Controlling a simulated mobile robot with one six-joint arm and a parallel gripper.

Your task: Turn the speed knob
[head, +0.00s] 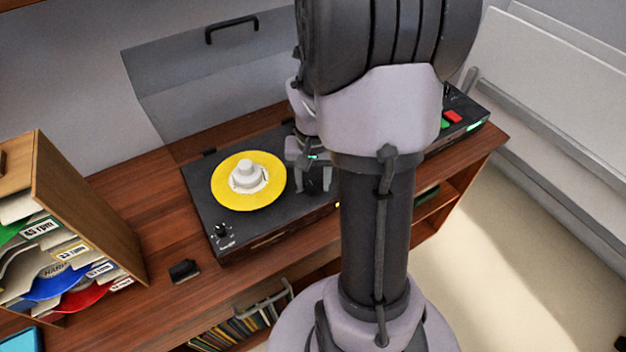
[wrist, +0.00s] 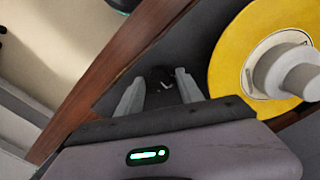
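A dark turntable (head: 262,226) with a yellow disc (head: 222,197) stands on the wooden cabinet. A pale round piece sits at the disc's centre. A small dark knob (head: 222,231) with a white mark is at its front left corner; its label is too small to read. My gripper (head: 316,186) is over the right end of the turntable, partly behind my arm. In the wrist view, my gripper (wrist: 160,90) is open. A dark knob-like part (wrist: 160,78) with white marks shows between the fingertips, apart from both. I cannot tell which is the speed knob.
A grey raised lid (head: 215,85) with a black handle stands behind. A record rack (head: 90,205) is at the left and a small black object (head: 184,270) lies on the cabinet top. A dark device with red and green buttons (head: 452,117) is at the right.

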